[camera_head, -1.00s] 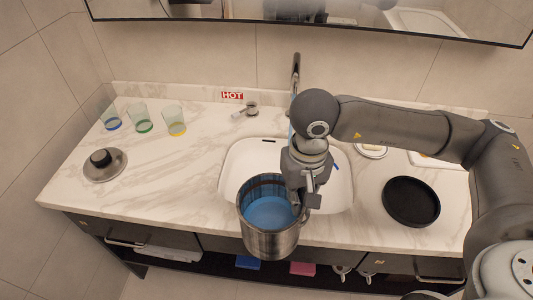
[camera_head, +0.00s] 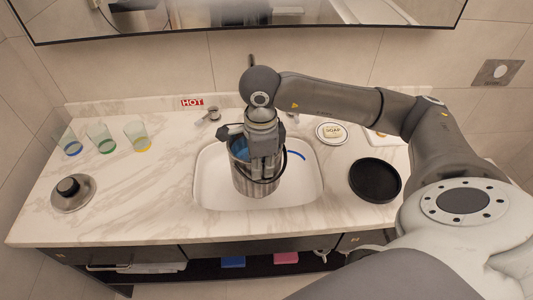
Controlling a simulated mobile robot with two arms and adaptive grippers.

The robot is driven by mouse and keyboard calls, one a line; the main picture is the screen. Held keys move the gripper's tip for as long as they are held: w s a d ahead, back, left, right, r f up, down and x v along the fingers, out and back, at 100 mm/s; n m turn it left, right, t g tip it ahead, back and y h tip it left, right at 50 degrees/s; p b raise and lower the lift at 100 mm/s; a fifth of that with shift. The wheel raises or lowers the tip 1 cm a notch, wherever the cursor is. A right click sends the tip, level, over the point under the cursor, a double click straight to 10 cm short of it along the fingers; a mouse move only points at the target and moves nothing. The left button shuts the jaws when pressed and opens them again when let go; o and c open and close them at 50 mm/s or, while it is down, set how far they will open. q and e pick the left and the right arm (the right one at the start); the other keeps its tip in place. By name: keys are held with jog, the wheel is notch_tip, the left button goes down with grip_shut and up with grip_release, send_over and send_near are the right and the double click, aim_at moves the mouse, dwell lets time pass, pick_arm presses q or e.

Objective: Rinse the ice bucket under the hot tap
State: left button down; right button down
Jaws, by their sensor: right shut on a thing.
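The steel ice bucket (camera_head: 252,183) is upright over the white sink basin (camera_head: 212,188). Its inside looks blue. My right gripper (camera_head: 264,165) reaches down from the arm in front of it and is shut on the bucket. The fingers hide much of its rim. A red "HOT" sign (camera_head: 192,103) is on the backsplash, with a small tap handle (camera_head: 212,114) just below it. The faucet (camera_head: 252,62) rises behind my arm; its spout is hidden, so I cannot tell whether water runs. My left gripper is not in view.
Several tinted glasses (camera_head: 102,138) stand at the back left. A round lid with a black knob (camera_head: 72,192) lies at the left. A soap dish (camera_head: 328,132) and a black round tray (camera_head: 375,181) are right of the sink. The counter between lid and sink is clear.

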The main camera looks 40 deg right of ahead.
jog(key=m, duration=0.1)
jog(key=d+m, duration=0.1)
jog(key=m, duration=0.1)
jog(key=d+m, duration=0.1)
jog(key=shift+w+r+m+p, duration=0.25)
jog(key=shift+w+m+p, duration=0.05)
jog(key=shift+w+d, duration=0.1)
jog(key=shift+w, duration=0.1)
jog(key=w, duration=0.2)
jog(key=w+d+f, duration=0.1)
jog(key=w, duration=0.1)
jog(key=w+d+b, duration=0.1)
jog(key=w, duration=0.2)
jog(key=shift+w+d+f, duration=0.1)
jog(key=shift+d+f, duration=0.05)
jog(key=shift+d, duration=0.05)
jog(key=w+d+f+b, duration=0.1)
jog(key=w+d+b, duration=0.2)
jog(key=w, duration=0.5)
jog(key=shift+w+f+b, duration=0.15)
jog(key=shift+w+b, duration=0.15)
dwell(1.3)
